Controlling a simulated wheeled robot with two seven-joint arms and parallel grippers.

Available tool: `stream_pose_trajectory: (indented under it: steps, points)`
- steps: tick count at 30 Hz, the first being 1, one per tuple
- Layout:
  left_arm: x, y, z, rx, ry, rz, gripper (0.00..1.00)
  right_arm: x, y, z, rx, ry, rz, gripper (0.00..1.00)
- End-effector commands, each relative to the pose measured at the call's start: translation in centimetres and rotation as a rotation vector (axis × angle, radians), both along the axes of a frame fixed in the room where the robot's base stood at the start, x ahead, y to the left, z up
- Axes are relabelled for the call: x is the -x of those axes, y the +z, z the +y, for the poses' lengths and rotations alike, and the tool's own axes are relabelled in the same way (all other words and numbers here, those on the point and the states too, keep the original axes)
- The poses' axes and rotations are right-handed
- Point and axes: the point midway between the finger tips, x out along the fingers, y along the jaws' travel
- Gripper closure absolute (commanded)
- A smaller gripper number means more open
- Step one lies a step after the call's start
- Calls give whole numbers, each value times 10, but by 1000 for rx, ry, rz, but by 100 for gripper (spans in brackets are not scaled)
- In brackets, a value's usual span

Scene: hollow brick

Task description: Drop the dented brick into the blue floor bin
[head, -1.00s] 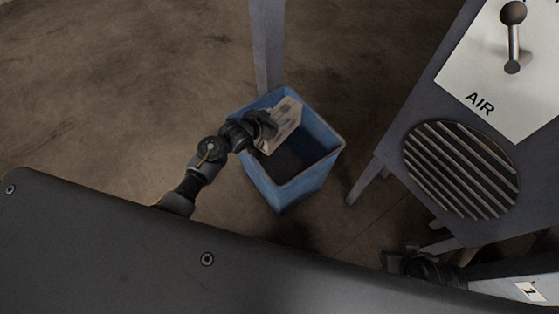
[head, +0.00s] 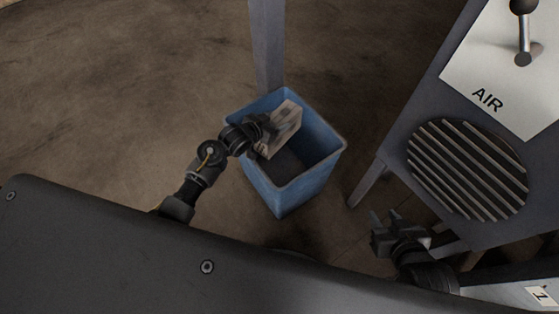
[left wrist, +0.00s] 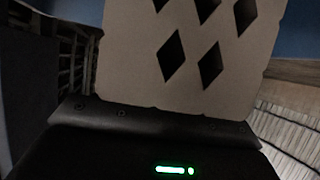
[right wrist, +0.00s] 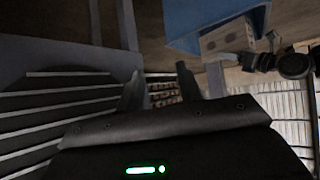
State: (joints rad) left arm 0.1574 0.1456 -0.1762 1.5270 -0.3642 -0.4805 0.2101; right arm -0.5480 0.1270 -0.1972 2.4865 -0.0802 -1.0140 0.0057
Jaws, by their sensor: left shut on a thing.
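The blue floor bin (head: 275,195) stands on the floor in the middle of the head view. My left gripper (head: 270,130) is shut on a brick (head: 285,127), tilted over the bin's opening. In the left wrist view the brick (left wrist: 200,88) fills the middle and shows several diamond-shaped holes; I cannot make out a dent. My right gripper (head: 385,232) is open and empty, right of the bin and below the grille. The right wrist view shows the blue bin (right wrist: 195,22) and the brick (right wrist: 228,38) beyond the right gripper's open fingers (right wrist: 157,85).
A grey stand with a round slatted grille (head: 467,170) and a white AIR panel with a lever (head: 500,75) is at the right. A grey post (head: 268,50) rises behind the bin. The floor at the left (head: 120,100) is clear.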

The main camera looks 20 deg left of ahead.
Motion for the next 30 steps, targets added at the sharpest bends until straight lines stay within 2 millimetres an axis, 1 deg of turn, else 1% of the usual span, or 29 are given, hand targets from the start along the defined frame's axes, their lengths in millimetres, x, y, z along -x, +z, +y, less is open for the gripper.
stream_pose_trajectory:
  steps: [1, 8, 9, 14, 20, 21, 25, 28, 30]
  points:
    - [-1, 3, 0, 2, 0, -7, 100, 0, 1, 0, -1, 1, -3, 64]
    - [-1, 3, 0, 2, 0, -7, 100, 0, 1, 0, -1, 2, -4, 64]
    - [-1, 3, 0, 2, 0, -7, 33, 0, 1, 0, -1, 2, -4, 64]
    - [-1, 2, 0, 1, 1, -4, 12, 0, 1, 0, -1, 1, -3, 64]
    - [0, 1, 0, 1, 0, -2, 11, 0, 0, 0, -1, 1, -3, 64]
    - [1, -3, 0, -2, 0, 6, 11, 0, 0, 0, 0, 1, -2, 64]
    - [5, 1, 2, -2, 0, 4, 11, 2, -1, -2, 5, -4, 15, 64]
    - [12, 6, 6, -2, 1, 3, 11, 10, -8, -10, 28, -24, 89, 64]
    - [20, 12, 10, -1, 1, 2, 11, 19, -14, -18, 48, -42, 156, 64]
